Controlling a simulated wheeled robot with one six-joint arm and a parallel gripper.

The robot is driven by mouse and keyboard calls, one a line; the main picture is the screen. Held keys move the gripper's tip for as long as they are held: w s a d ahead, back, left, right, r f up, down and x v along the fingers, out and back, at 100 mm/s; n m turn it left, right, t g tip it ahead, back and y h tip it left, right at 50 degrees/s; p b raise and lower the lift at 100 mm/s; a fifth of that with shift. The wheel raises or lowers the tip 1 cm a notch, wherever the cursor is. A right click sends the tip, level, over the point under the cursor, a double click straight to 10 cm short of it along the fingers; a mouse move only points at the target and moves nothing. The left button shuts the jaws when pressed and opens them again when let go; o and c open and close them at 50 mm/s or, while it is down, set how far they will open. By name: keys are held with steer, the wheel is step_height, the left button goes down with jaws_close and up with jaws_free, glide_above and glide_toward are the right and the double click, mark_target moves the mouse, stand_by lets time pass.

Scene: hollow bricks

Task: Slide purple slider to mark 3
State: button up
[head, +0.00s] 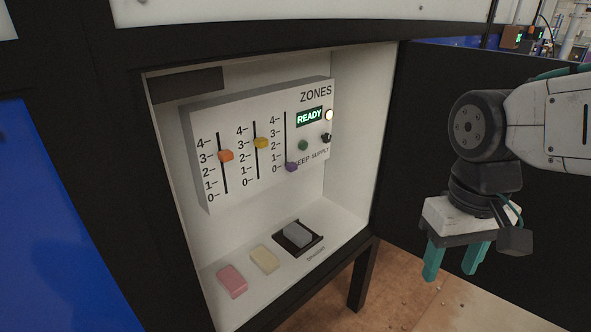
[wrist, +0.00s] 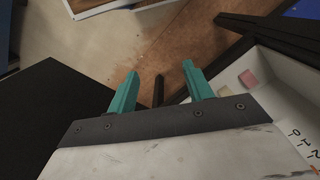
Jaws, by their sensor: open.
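The purple slider knob (head: 291,167) sits at the bottom of the rightmost slot on the white ZONES panel (head: 262,98), near the 0 end of its scale. The orange slider knob (head: 226,155) stands at about 3 on the left scale. The yellow slider knob (head: 261,143) stands at about 3 on the middle scale. My gripper (head: 453,262) hangs outside the cabinet, to the right of the panel and lower. Its teal fingers point down, apart and empty. In the wrist view my gripper (wrist: 158,75) also shows open, with nothing between the fingers.
A pink block (head: 232,281), a cream block (head: 264,259) and a grey block in a dark tray (head: 317,240) stand on the cabinet floor below the panel. A green READY display (head: 309,116) is at the panel's right. A dark door (head: 470,150) is behind my arm.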

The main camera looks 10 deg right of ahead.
steer(key=w+d+f+n+t+h, duration=0.1)
steer(key=w+f, duration=0.6)
steer(key=w, duration=0.3)
steer(key=w+d+f+n+t, duration=0.1)
steer(key=w+f+t, duration=0.1)
steer(key=w+f, duration=0.65)
steer(key=n+t+y, duration=0.5)
steer(key=t+y, duration=0.7)
glide_toward(295, 168)
steer(key=x, duration=0.9)
steer(key=shift+w+a, duration=0.2)
steer(key=shift+a, duration=0.05)
